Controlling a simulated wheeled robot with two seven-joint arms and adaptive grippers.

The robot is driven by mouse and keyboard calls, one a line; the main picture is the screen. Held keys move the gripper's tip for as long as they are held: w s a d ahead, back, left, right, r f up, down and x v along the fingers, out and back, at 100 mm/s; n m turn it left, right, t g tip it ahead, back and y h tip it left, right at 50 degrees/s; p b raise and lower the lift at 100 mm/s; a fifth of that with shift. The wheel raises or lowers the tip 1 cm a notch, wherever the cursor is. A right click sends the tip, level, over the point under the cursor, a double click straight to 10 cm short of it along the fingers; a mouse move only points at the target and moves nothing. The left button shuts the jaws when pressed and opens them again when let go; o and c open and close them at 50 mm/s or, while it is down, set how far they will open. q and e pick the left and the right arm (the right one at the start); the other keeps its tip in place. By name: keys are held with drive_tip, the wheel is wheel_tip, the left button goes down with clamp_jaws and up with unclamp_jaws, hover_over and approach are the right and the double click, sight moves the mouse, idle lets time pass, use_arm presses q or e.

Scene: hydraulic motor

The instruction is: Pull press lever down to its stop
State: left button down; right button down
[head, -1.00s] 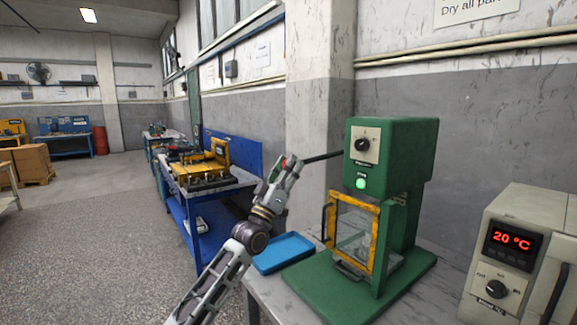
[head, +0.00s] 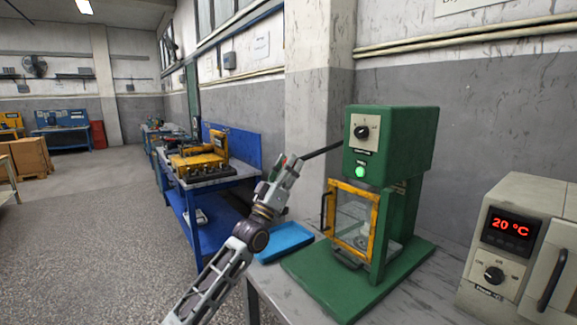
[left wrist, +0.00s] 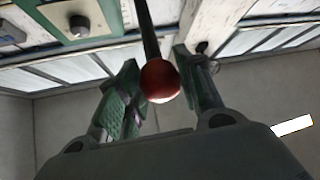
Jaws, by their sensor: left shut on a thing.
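The green press (head: 405,145) stands on the bench, with a dial and a lit green lamp on its head. Its dark press lever (head: 322,150) sticks out from the head's left side and slopes down toward the left. My left gripper (head: 284,166) is shut on the lever's outer end. In the left wrist view, the lever's red ball (left wrist: 160,80) sits between the two fingers, with the dark rod (left wrist: 149,35) running away past it. The yellow-framed guard door (head: 354,221) on the press front looks closed. My right gripper is out of view.
A blue tray (head: 284,240) lies on the bench left of the press, below my left arm. A beige oven (head: 515,255) reading 20 °C stands at the right. A blue workbench (head: 225,182) with yellow equipment is behind my arm. The floor at left is open.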

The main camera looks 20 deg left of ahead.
use_arm(q)
drive_tip(key=shift+w+f, duration=0.1)
drive_tip(key=shift+f, duration=0.15)
drive_tip(key=c, duration=0.9)
unclamp_jaws()
drive_tip(key=shift+c, duration=0.2)
drive_tip(key=shift+r, duration=0.1)
drive_tip(key=v, duration=1.2)
